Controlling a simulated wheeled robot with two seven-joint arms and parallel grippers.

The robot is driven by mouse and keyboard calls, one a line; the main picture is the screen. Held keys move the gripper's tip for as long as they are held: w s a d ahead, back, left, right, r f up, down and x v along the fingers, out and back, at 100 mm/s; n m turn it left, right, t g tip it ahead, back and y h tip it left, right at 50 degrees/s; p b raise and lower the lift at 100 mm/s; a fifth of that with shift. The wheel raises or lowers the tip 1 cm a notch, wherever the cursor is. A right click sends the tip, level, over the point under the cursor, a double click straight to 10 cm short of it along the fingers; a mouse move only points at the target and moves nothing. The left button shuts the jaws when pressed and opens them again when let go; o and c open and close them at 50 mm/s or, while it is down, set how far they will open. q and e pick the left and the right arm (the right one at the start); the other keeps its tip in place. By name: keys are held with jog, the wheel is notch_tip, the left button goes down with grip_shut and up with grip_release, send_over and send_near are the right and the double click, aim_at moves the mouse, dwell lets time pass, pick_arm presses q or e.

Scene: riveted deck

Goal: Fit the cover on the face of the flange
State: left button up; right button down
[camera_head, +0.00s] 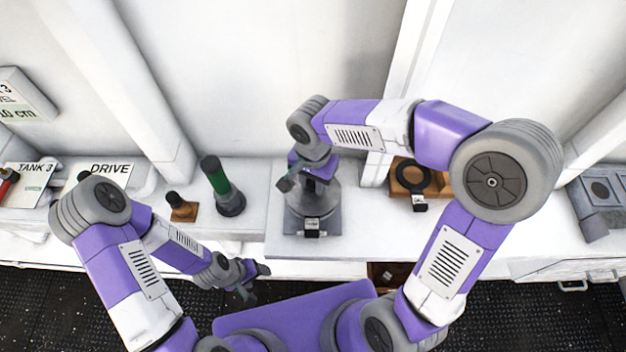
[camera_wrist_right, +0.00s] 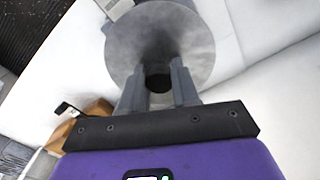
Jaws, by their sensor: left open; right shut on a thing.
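My right gripper (camera_head: 308,172) is over the grey flange fitting (camera_head: 318,208) on the bench. In the right wrist view my right gripper (camera_wrist_right: 158,88) has its two fingers shut on the dark centre part of a round grey disc, which I take as the cover (camera_wrist_right: 135,45). The cover's face is toward the wrist camera, in front of the grey body. Its far side is hidden, so I cannot tell whether it touches the flange face. My left gripper (camera_head: 250,278) is open and empty in front of the bench, low on the left.
A black ring (camera_head: 428,178) lies on a wooden block (camera_head: 398,181) right of the flange. A green-banded cylinder (camera_head: 218,183) and a small dark knob on a brown base (camera_head: 181,208) stand to the left. A grey box (camera_head: 600,195) is at far right. A wall stands behind.

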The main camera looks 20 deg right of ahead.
jog(key=shift+f+b, duration=0.5)
jog(key=shift+b, duration=0.15)
dwell(1.0)
jog(key=c, duration=0.8)
grip_release()
jog(key=shift+o, duration=0.2)
notch_tip(320, 180, up, 8)
jog(key=shift+f+p, duration=0.2)
jog(key=shift+p, duration=0.2)
